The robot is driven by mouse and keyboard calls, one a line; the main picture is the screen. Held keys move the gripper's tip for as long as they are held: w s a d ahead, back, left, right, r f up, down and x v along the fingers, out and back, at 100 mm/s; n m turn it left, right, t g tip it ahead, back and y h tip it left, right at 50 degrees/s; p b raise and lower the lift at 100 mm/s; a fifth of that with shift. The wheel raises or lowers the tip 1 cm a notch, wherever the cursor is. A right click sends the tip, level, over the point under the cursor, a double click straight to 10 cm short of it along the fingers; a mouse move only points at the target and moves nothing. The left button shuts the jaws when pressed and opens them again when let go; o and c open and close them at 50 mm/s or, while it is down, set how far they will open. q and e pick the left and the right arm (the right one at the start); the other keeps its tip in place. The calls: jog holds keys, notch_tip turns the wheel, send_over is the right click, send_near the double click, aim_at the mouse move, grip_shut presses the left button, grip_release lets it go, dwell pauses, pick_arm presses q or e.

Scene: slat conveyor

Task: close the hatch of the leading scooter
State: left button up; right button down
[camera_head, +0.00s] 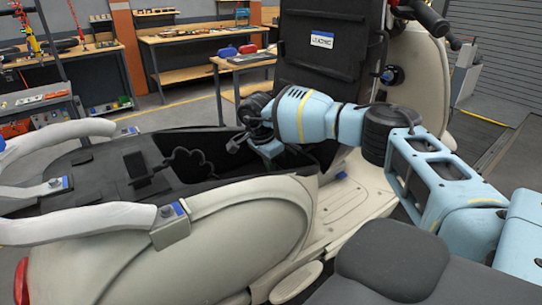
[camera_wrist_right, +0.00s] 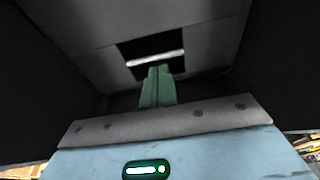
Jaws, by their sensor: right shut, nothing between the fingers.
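A cream scooter (camera_head: 215,240) fills the middle of the head view, with an open black-lined compartment (camera_head: 95,170) in its body. A tall black panel (camera_head: 325,60) with a small white label stands upright behind it. I cannot tell for sure which part is the hatch. My right arm reaches in from the right over the footboard, its end at the compartment's far edge. My right gripper (camera_wrist_right: 158,86) is shut with nothing between its green fingers in the wrist view. They point at a grey surface (camera_wrist_right: 90,45) with a dark rectangular opening; contact is unclear. My left gripper is out of view.
Pale curved rails (camera_head: 85,218) stand along the scooter's left side. A dark rounded cushion (camera_head: 395,258) lies in the near right foreground. Wooden workbenches (camera_head: 200,35) stand at the back. A handlebar grip (camera_head: 428,18) rises at the upper right.

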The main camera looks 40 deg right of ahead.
jog(key=shift+f, duration=0.25)
jog(key=shift+s+d+f+y, duration=0.1)
jog(key=shift+f+y, duration=0.4)
jog(key=shift+f, duration=0.5)
notch_tip(320, 180, up, 8)
jog(key=a, duration=0.1)
jog(key=shift+r, duration=0.1)
jog(key=shift+a, duration=0.1)
